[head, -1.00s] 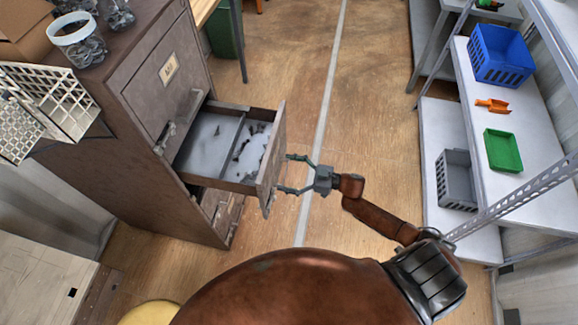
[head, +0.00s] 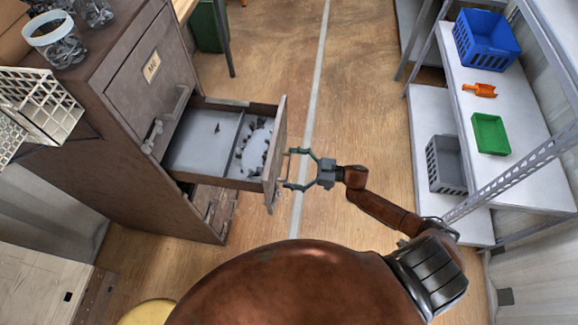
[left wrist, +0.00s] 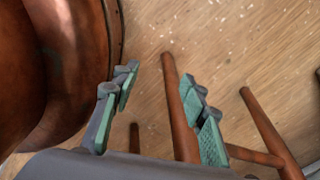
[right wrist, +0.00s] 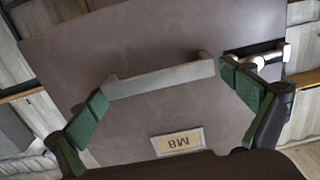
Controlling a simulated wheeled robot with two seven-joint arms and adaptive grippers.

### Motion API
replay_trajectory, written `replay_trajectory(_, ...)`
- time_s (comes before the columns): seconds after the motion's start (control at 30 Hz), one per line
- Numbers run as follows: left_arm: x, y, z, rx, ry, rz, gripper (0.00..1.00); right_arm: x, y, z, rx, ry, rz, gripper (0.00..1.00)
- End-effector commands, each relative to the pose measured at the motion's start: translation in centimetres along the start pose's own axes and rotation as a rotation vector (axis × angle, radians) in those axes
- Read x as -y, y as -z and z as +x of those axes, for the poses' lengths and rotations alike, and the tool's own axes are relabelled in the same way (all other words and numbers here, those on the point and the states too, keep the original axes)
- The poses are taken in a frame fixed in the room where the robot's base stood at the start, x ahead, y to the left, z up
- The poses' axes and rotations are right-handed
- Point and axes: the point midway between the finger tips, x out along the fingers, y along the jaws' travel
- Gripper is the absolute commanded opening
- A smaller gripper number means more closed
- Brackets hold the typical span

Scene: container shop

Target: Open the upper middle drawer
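The open drawer (head: 207,145) sticks out of the grey-brown cabinet (head: 140,145), below a closed top drawer (head: 148,80). It has a divider and small dark parts inside. My right gripper (head: 291,168) is at its front. In the right wrist view the drawer front (right wrist: 150,50) shows a bar handle (right wrist: 160,80) and an upside-down "M8" label (right wrist: 178,142). The fingers of my right gripper (right wrist: 165,100) are spread apart at either end of the handle, not clamped on it. My left gripper (left wrist: 160,85) is open and empty, outside the head view.
White shelves (head: 520,150) at the right hold a blue crate (head: 487,40), a green tray (head: 490,134) and a grey crate (head: 446,165). Brown legs (left wrist: 180,110) show beside the left fingers. A yellow round top (head: 148,313) is at the bottom edge.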

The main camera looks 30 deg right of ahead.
Motion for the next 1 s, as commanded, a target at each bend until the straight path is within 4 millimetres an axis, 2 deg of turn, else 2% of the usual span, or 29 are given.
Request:
replay_trajectory(0.37,0.1,0.2,0.0,-0.004,0.001,0.000,0.40,-0.1,0.0,-0.6,0.002,-0.003,0.000,1.00)
replay_trajectory(0.47,0.1,0.2,0.0,-0.004,0.001,0.000,0.40,-0.1,-0.1,-1.9,0.003,-0.005,0.000,1.00)
replay_trajectory(0.8,0.0,0.3,0.0,-0.004,0.000,0.000,0.40,0.0,-0.1,-8.9,0.004,-0.003,0.000,1.00)
replay_trajectory(1.0,0.0,0.3,0.0,-0.004,0.000,0.000,0.40,0.0,-0.1,-11.4,0.002,-0.002,0.000,1.00)
